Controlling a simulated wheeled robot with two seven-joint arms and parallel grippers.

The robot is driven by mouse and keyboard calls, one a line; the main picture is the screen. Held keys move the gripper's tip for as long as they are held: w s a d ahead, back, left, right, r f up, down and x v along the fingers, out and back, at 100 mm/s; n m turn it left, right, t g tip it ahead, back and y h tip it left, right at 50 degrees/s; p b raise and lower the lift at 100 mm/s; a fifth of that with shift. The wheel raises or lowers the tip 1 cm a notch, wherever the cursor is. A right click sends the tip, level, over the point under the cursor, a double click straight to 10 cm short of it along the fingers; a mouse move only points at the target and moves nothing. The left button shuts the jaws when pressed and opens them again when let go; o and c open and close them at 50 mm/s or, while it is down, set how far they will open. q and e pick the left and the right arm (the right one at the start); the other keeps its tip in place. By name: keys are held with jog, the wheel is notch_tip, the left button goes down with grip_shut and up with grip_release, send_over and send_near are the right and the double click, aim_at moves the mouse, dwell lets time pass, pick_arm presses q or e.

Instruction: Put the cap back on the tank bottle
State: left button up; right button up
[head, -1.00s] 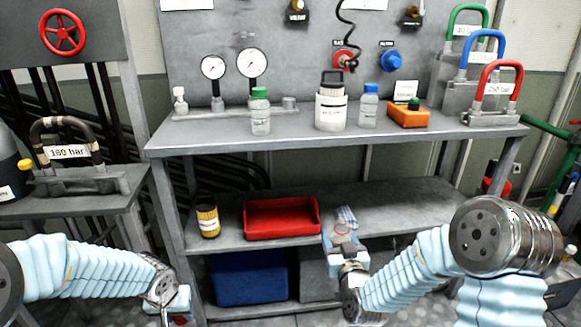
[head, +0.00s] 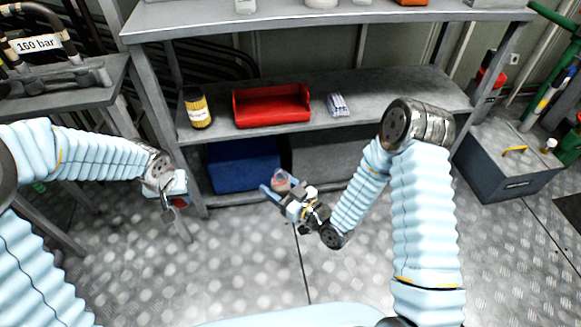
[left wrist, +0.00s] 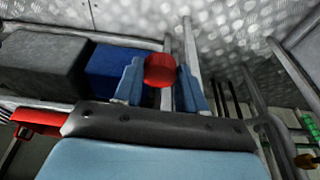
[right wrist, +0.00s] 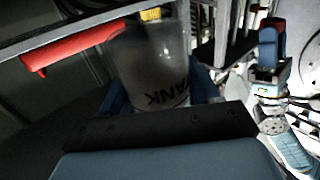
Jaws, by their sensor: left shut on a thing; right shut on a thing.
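The red cap (left wrist: 159,69) is between the blue fingers of my left gripper (left wrist: 163,84), which is shut on it. In the head view this gripper (head: 178,198) hangs left of centre, in front of the shelving, and the cap is mostly hidden. My right gripper (head: 276,191) is shut on the tank bottle (head: 282,181), in front of the lower shelves and right of my left gripper, with a clear gap between them. In the right wrist view the translucent bottle (right wrist: 150,60) shows "TANK" lettering upside down; its mouth is not clear.
The grey shelving holds a red tray (head: 272,123), a yellow-labelled jar (head: 197,108) and a small bundle (head: 338,104). A blue crate (head: 240,172) is below. A grey chest (head: 507,165) stands right. The metal floor in front is open.

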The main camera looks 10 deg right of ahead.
dwell(0.3)
pick_arm(q)
jog(key=w+d+r+m, duration=0.1)
jog(key=d+r, duration=0.2)
jog(key=d, duration=0.4)
jog(key=w+d+r+m, duration=0.1)
jog(key=w+d+r, duration=0.15)
jog(key=d, duration=0.35)
notch_tip(320, 180, up, 6)
jog(key=m+h, duration=0.1)
jog(key=m, duration=0.1)
send_over(278, 172)
jog(key=s, duration=0.1)
jog(key=shift+s+a, duration=0.1)
jog(key=shift+f, duration=2.05)
jog(key=shift+a, duration=0.1)
